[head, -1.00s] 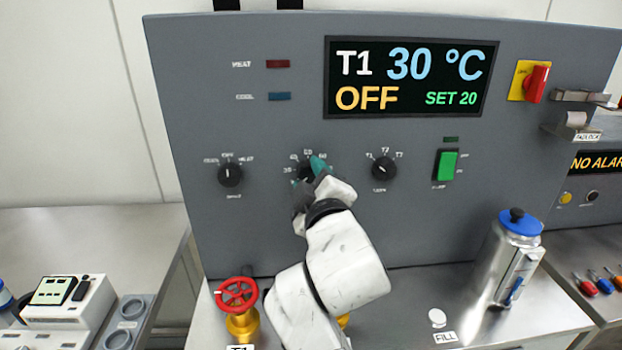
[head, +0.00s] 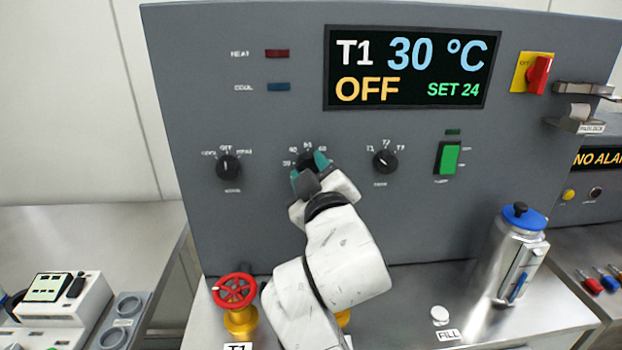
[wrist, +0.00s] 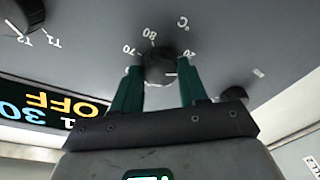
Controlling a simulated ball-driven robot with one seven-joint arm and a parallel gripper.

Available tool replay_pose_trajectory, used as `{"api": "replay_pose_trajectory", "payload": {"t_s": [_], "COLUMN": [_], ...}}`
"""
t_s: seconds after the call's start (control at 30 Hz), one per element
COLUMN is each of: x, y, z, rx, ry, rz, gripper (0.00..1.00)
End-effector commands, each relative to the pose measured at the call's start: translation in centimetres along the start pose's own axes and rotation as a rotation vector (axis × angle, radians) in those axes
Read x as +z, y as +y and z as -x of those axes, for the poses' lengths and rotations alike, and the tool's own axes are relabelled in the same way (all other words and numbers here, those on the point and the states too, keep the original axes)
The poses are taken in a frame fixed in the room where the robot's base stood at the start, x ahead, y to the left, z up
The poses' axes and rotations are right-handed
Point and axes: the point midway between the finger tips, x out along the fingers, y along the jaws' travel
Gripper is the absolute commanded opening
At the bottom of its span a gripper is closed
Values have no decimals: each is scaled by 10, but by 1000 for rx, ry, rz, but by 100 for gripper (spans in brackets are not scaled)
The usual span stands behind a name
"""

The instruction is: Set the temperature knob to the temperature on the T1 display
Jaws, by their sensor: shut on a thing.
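The T1 display (head: 411,68) reads T1 30 °C, OFF and SET 24 in the head view. The temperature knob (wrist: 159,66) is a black dial with numbers around it, seen between my fingers in the wrist view. My gripper (head: 309,175) has teal fingertips and is shut on this knob, one finger on each side. In the head view my gripper hides most of the knob. The knob's exact pointer position is hard to read.
A mode knob (head: 229,168) is to the left and a T1/T2/T3 selector (head: 385,162) to the right. Further right are a green switch (head: 449,158) and a red rotary switch (head: 538,75). A red valve wheel (head: 234,291) and a steel canister (head: 517,250) stand below.

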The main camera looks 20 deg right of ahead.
Motion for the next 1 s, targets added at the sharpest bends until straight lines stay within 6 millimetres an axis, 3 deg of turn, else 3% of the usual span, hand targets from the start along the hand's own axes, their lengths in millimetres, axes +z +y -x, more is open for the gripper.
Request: {"api": "replay_pose_trajectory", "payload": {"t_s": [0.5, 1.0], "x": [2, 1], "y": [-4, -2], "z": [0, 0], "rx": [38, 51], "ry": [28, 36], "rz": [-387, -502], "gripper": [12, 12]}}
